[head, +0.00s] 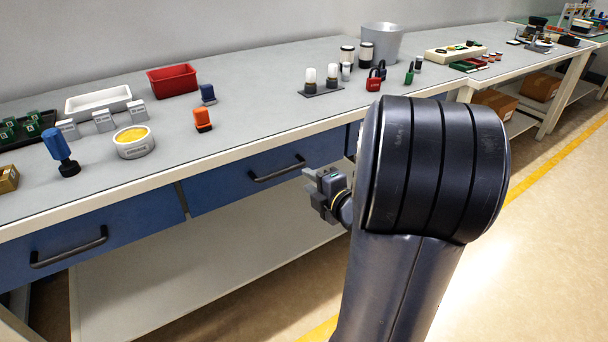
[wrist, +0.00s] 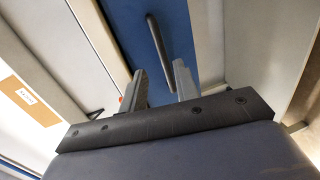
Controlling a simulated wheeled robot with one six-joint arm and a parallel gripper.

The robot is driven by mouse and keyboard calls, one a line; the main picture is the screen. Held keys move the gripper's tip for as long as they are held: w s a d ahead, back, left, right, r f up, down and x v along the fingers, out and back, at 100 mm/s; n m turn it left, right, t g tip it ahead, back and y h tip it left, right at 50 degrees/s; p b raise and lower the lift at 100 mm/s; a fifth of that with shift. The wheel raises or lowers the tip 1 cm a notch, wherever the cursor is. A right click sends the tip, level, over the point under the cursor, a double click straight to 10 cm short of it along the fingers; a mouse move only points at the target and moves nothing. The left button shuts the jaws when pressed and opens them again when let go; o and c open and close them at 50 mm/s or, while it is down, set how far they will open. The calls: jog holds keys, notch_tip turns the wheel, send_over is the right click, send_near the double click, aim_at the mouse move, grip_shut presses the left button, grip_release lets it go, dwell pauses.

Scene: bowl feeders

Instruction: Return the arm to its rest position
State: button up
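My dark arm (head: 430,200) fills the right middle of the head view, beside the front of the workbench. My gripper (head: 316,178) is at the bench's front edge, below the tabletop and in front of the blue drawers. In the wrist view my gripper (wrist: 160,80) has its two grey fingers apart with nothing between them. The blue drawer front (wrist: 170,20) and its black handle (wrist: 157,48) show beyond the fingers. Part of my wrist is hidden behind the arm in the head view.
The grey workbench (head: 255,110) holds a red bin (head: 172,80), white tray (head: 98,100), yellow-topped round container (head: 133,142), blue-handled tool (head: 60,150) and grey bucket (head: 381,43). Drawer handles (head: 277,168) stick out near my gripper. Open floor (head: 555,220) lies at right.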

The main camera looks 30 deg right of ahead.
aim_at(292, 170)
jog(key=shift+s, duration=0.15)
jog(key=b+x, duration=0.2)
jog(key=x, duration=0.9)
jog(key=shift+p+v, duration=0.35)
jog(key=shift+v, duration=0.75)
jog(key=shift+s+f, duration=0.2)
jog(key=shift+s, duration=0.2)
